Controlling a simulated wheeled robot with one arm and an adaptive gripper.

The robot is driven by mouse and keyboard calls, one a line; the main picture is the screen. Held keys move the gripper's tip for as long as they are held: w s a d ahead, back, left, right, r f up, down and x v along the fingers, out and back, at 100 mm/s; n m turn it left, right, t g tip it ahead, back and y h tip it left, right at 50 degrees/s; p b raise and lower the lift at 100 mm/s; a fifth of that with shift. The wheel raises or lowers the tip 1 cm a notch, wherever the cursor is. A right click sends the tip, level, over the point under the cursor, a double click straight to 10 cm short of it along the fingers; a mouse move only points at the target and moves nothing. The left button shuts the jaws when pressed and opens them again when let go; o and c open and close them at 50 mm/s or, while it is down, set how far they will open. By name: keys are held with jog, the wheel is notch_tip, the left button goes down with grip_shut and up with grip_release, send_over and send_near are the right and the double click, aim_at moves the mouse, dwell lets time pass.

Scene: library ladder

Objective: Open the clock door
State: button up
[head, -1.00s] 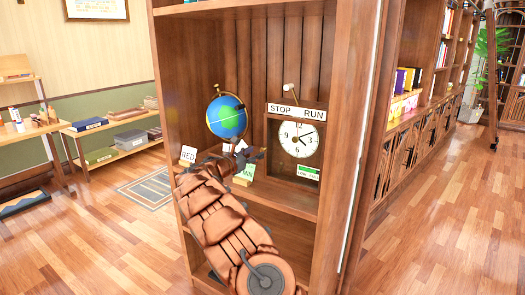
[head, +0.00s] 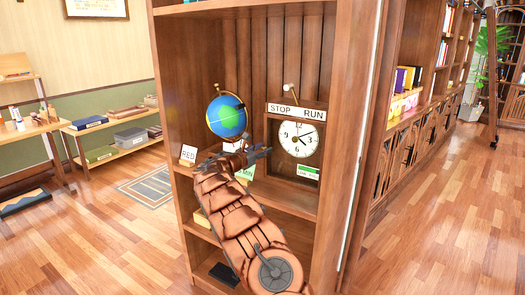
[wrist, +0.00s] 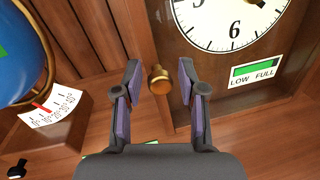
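The clock (head: 281,158) is a dark wooden case with a round white dial, standing on a cabinet shelf under a "STOP RUN" sign. Its front looks closed. In the wrist view the clock's front (wrist: 212,68) fills the upper right, with part of the dial and a green "LOW FULL" gauge. A brass knob (wrist: 160,80) sticks out at the left edge of the clock front. My gripper (wrist: 160,72) is open, one finger on each side of the knob, with gaps visible. In the head view my gripper (head: 266,152) is at the clock's left edge, where it hides the knob.
A blue globe (head: 227,117) stands left of the clock, with a printed scale card (wrist: 52,107) by its base. A "RED" card (head: 188,154) and a green card (head: 246,174) stand on the shelf (head: 290,200). Cabinet side walls bound the space.

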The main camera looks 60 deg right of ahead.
grip_shut()
jog(key=shift+s, duration=0.1)
jog(key=shift+s+f+b, duration=0.1)
jog(key=shift+b, duration=0.3)
